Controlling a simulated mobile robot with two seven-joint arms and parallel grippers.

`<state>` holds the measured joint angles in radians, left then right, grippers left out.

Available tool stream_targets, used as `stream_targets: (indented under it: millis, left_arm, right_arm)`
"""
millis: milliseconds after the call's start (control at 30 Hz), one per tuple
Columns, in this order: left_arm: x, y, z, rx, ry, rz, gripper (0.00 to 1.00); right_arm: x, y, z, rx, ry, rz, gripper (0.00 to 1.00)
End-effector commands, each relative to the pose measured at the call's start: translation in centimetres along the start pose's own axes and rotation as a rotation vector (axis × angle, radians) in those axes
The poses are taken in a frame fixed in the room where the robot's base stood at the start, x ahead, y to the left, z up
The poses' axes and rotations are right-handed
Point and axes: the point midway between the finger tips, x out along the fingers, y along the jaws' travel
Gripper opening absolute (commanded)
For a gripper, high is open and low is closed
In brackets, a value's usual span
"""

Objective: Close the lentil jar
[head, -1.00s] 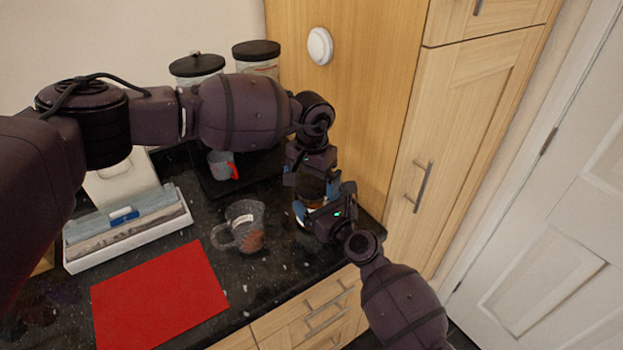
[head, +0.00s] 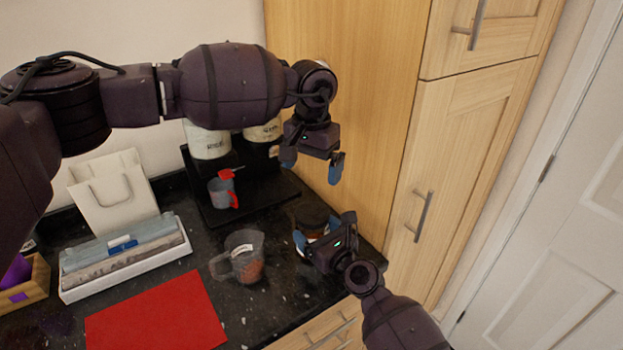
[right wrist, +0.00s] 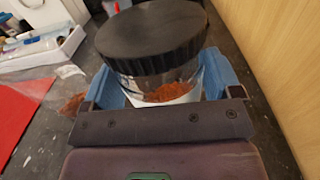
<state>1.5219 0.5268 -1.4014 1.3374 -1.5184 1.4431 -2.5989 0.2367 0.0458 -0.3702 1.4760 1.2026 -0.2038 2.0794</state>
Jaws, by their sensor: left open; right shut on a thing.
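The lentil jar (right wrist: 165,84) is a clear jar with orange-red lentils in it and a wide black ribbed lid (right wrist: 152,38) on its mouth. I cannot tell how tightly the lid sits. In the head view the dark lid (head: 316,213) shows at the counter's right end. My right gripper (head: 325,236) is shut on the jar body, its blue fingers on either side below the lid; it also shows in the right wrist view (right wrist: 165,95). My left gripper (head: 311,167) is open and empty, above the jar and apart from the lid.
A clear measuring jug (head: 246,258) with something reddish stands left of the jar. Behind are a grey cup (head: 222,193) and white canisters (head: 208,143). A red mat (head: 155,318) and white tray (head: 125,265) lie left. A wooden cabinet (head: 375,130) rises close on the right.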

Motion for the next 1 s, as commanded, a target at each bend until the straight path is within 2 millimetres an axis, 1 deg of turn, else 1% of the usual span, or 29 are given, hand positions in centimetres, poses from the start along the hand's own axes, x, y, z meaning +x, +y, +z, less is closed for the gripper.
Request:
stream_targets:
  millis: [100, 367, 400, 467, 767, 867, 1000]
  left_arm:
    - [-0.4, 0.0, 0.0, 0.0, 0.0, 0.0, 1.0]
    - [-0.4, 0.0, 0.0, 0.0, 0.0, 0.0, 1.0]
    - [-0.4, 0.0, 0.0, 0.0, 0.0, 0.0, 1.0]
    - [-0.4, 0.0, 0.0, 0.0, 0.0, 0.0, 1.0]
    - [-0.4, 0.0, 0.0, 0.0, 0.0, 0.0, 1.0]
    - [-0.5, 0.0, 0.0, 0.0, 0.0, 0.0, 1.0]
    - [-0.8, 0.0, 0.0, 0.0, 0.0, 0.0, 1.0]
  right_arm:
    - [0.0, 0.0, -0.1, 0.0, 0.001, 0.0, 0.18]
    - [0.0, 0.0, 0.0, 0.0, 0.001, 0.0, 0.18]
    - [0.0, 0.0, 0.0, 0.0, 0.001, 0.0, 0.9]
    - [0.0, 0.0, 0.0, 0.0, 0.001, 0.0, 0.99]
    - [-0.2, 0.0, 0.0, 0.0, 0.0, 0.0, 1.0]
    - [-0.9, 0.0, 0.0, 0.001, 0.0, -0.001, 1.0]
    - [-2.9, -0.1, -0.1, 0.0, 0.002, -0.002, 1.0]
